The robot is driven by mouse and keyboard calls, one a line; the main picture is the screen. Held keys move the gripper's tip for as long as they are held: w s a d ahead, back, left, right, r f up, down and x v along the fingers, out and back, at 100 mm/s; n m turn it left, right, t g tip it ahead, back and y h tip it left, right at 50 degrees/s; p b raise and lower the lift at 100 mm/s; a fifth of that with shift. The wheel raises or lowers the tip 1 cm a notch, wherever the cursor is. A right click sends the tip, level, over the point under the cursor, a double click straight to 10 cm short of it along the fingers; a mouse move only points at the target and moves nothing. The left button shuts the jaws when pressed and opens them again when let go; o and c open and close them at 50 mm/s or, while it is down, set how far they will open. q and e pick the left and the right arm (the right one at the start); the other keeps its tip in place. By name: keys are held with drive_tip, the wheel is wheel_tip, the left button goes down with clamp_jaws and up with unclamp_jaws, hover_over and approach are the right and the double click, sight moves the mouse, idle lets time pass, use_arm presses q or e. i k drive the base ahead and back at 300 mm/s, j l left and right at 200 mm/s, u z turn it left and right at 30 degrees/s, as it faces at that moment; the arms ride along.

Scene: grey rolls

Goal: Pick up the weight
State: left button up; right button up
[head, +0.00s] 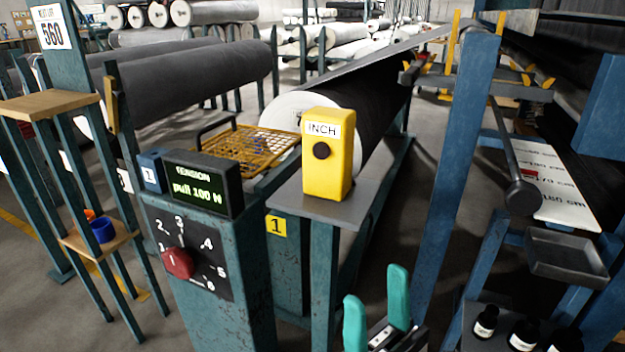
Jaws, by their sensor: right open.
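Several small black weight-like pieces with narrow tops and white labels stand on a dark shelf (472,335) at the bottom right. The leftmost black piece (484,323) and the one beside it (523,336) show best; their labels are too small to read. My right gripper (377,312) is at the bottom centre, left of these pieces and apart from them. Its two teal fingers are spread with nothing between them. A dark round mass (522,197) also sits at the lower end of a slanted bar. My left gripper is out of the picture.
A blue post (462,160) rises between my right gripper and the right-hand frame. An empty grey tray (567,255) sits above the black pieces. A yellow INCH box (328,175) and a dial post (225,265) stand left. Large fabric rolls (205,80) lie behind.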

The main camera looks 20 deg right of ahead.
sight(486, 322)
drive_tip(key=k+j+z, duration=0.1)
drive_tip(key=k+z, duration=0.15)
drive_tip(key=z, duration=0.25)
drive_tip(key=k+z, duration=0.25)
drive_tip(key=z, duration=0.25)
drive_tip(key=k+l+z, duration=0.15)
drive_tip(key=z, duration=0.35)
drive_tip(key=k, duration=0.1)
